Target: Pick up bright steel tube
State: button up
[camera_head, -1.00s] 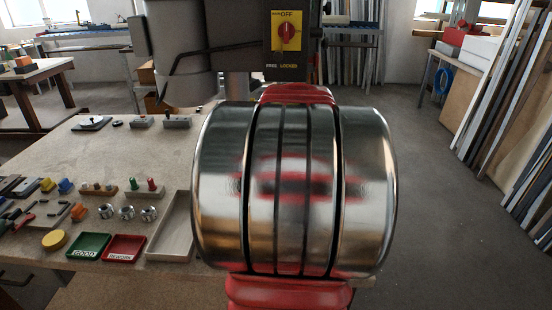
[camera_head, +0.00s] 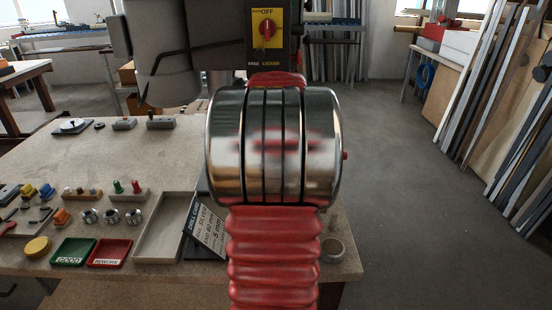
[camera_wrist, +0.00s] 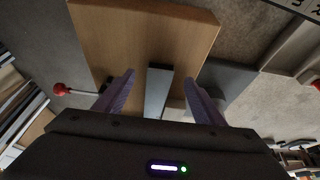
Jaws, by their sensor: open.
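I cannot pick out the bright steel tube with certainty. In the head view several short bright steel cylinders (camera_head: 112,216) stand in a row on the bench, left of my arm. A small round metal ring-like piece (camera_head: 333,250) lies near the bench's right edge. My gripper (camera_wrist: 160,78) shows only in the wrist view, with its two purple fingers apart. A grey flat-sided bar (camera_wrist: 157,92) shows between the fingers, in front of a wooden block (camera_wrist: 140,35); I cannot tell how far below the fingers it is. My arm hides part of the bench in the head view.
The bench holds a green GOOD tray (camera_head: 73,252), a red REWORK tray (camera_head: 109,253), an empty pale tray (camera_head: 167,227) and a drill sign (camera_head: 208,228). A red-knobbed lever (camera_wrist: 60,89) sticks out left of the fingers. Floor right of the bench is clear; long profiles lean beyond.

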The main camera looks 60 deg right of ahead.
jog(key=shift+w+d, duration=0.35)
jog(key=shift+d, duration=0.35)
jog(key=shift+w+d, duration=0.35)
jog(key=shift+d, duration=0.35)
jog(key=shift+w+d, duration=0.35)
jog(key=shift+d, duration=0.35)
jog(key=shift+x, duration=2.5)
jog(key=shift+c, duration=0.4)
jog(key=c, duration=1.5)
